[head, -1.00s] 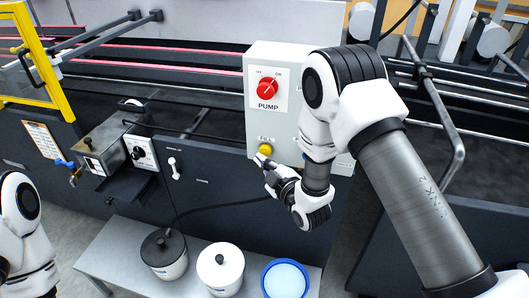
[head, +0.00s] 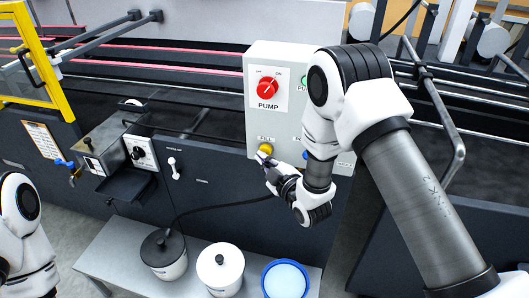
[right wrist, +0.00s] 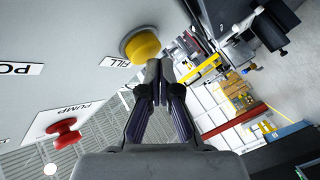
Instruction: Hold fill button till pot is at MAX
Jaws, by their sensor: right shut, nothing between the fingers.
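The yellow FILL button (head: 265,149) is low on the left of the grey control box (head: 255,122). It also shows in the right wrist view (right wrist: 142,47), standing out from the panel. My right gripper (head: 263,158) is shut and empty, its tips at the lower edge of the button. In the right wrist view the closed tips (right wrist: 158,68) overlap the button's edge; I cannot tell whether they touch it. No MAX mark is readable. My left gripper is out of view.
The red PUMP knob (head: 267,88) is above the button. A dark-lidded pot (head: 164,254), a white-lidded pot (head: 220,270) and a blue-rimmed bowl (head: 285,280) stand on the bench (head: 112,258) below. A hose runs along the dark machine front.

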